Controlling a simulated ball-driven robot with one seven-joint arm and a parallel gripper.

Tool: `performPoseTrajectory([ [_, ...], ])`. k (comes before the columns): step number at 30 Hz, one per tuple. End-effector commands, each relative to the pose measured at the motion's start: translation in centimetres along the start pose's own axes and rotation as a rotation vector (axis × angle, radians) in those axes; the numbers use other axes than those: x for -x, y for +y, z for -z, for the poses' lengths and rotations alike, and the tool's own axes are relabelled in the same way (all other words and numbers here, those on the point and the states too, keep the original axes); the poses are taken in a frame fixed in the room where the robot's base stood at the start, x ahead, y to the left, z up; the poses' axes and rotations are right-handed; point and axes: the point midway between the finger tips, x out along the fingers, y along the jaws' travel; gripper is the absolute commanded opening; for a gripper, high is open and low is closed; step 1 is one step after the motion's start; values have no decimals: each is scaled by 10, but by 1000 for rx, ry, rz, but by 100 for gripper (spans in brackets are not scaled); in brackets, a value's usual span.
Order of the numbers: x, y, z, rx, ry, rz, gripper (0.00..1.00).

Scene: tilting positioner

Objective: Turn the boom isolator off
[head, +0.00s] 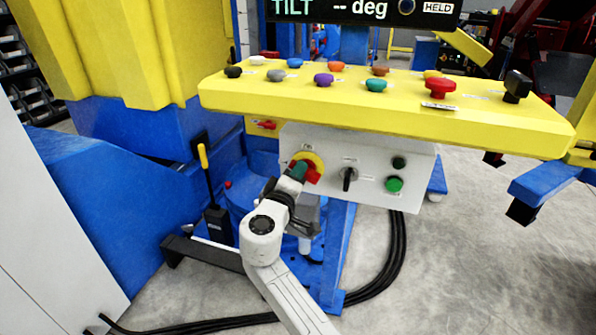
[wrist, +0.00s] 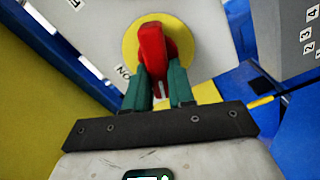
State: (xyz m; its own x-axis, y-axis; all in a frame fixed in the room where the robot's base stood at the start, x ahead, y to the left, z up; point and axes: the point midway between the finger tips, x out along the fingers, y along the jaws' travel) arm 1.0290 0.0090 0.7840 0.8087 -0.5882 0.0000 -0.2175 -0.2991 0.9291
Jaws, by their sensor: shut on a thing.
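A red rotary handle (head: 313,177) on a round yellow plate (head: 316,158) sits on the front of a grey box under the yellow control panel. In the wrist view the red handle (wrist: 152,46) stands upright or slightly tilted on the yellow plate (wrist: 131,50). A label that seems to read "ON" lies at the plate's lower left. My gripper (head: 301,171) has its green fingers on either side of the handle. In the wrist view my gripper (wrist: 159,80) is shut on the handle's lower part. The boom isolator's name label is not readable here.
A black selector knob (head: 348,178) and a green button (head: 394,184) sit right of the handle. The yellow panel (head: 400,116) with several coloured buttons overhangs the box. Another red switch (head: 266,125) is at the left. Black cables (head: 395,250) run on the floor.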

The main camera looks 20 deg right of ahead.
Motion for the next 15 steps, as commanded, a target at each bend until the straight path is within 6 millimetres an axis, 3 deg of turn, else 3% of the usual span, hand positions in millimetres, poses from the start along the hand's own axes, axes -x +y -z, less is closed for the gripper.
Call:
performPoseTrajectory([
  [15,-2,-1,1,332,4,0,0],
])
